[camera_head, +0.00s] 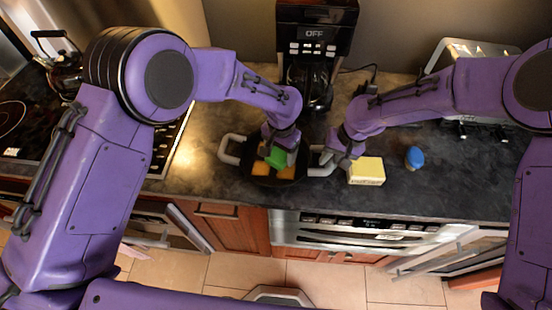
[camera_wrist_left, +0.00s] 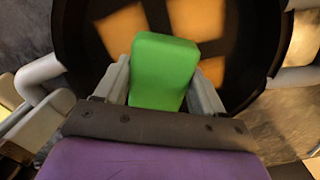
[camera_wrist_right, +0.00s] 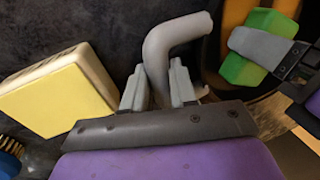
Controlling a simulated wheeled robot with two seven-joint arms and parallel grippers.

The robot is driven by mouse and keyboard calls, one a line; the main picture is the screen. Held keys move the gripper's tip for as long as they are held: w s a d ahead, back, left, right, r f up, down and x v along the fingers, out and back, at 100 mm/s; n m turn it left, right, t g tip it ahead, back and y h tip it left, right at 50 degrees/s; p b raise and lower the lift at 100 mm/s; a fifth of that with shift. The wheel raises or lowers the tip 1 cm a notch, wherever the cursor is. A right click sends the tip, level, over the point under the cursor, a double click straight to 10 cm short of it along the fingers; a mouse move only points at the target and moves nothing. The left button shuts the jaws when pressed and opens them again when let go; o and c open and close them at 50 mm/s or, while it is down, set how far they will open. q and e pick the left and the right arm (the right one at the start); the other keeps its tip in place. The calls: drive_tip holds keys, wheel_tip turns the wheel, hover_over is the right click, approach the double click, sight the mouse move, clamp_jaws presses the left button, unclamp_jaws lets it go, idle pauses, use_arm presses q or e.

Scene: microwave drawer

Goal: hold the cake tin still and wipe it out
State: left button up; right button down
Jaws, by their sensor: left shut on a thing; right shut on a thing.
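The cake tin (camera_head: 272,184) is a dark round pan on the counter with orange patches inside and a grey handle on each side. My left gripper (camera_wrist_left: 163,85) is shut on a green sponge (camera_head: 277,159) and holds it inside the tin, over the patches. Whether the sponge touches the tin's bottom I cannot tell. In the left wrist view, orange patches (camera_wrist_left: 196,17) show around the sponge. My right gripper (camera_wrist_right: 160,88) is shut on the tin's right handle (camera_wrist_right: 172,38). The left handle (camera_head: 228,150) is free.
A yellow-topped box (camera_head: 367,170) lies right of the tin, close to my right gripper. A blue-topped brush (camera_head: 414,156) stands further right. A coffee maker (camera_head: 315,35) stands behind the tin. A toaster is at the back right, a kettle (camera_head: 62,68) on the stove at left.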

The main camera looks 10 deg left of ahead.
use_arm(q)
drive_tip(key=shift+w+a+r, duration=0.1)
drive_tip(key=shift+a, duration=1.8)
drive_tip(key=shift+d+f, duration=0.2)
drive_tip(key=shift+d, duration=2.05)
drive_tip(key=shift+r, duration=0.35)
drive_tip(key=shift+s+a, duration=0.1)
drive_tip(key=shift+s, duration=1.4)
drive_tip(key=shift+f, duration=0.25)
